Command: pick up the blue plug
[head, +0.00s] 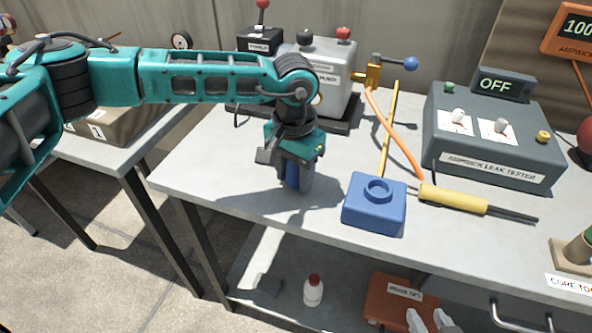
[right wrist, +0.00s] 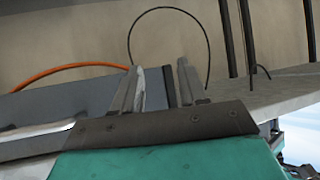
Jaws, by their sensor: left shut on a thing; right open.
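The blue plug (head: 291,177) shows as a small upright blue piece between the fingers of my left gripper (head: 297,183), which is shut on it. The gripper points down just over the bench, left of a blue block (head: 372,216) with a round raised ring on top. The fingers hide much of the plug, and I cannot tell whether its lower end touches the bench. My right gripper (head: 432,322) shows at the bottom edge of the head view, low in front of the bench. In the right wrist view its two fingers (right wrist: 162,90) are apart with nothing between them.
A yellow-handled probe (head: 453,198) lies right of the blue block, before the grey leak tester (head: 490,140). A grey pump (head: 322,65) and an orange hose (head: 395,130) stand behind. A bottle (head: 313,291) and an orange case (head: 400,302) are on the lower shelf.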

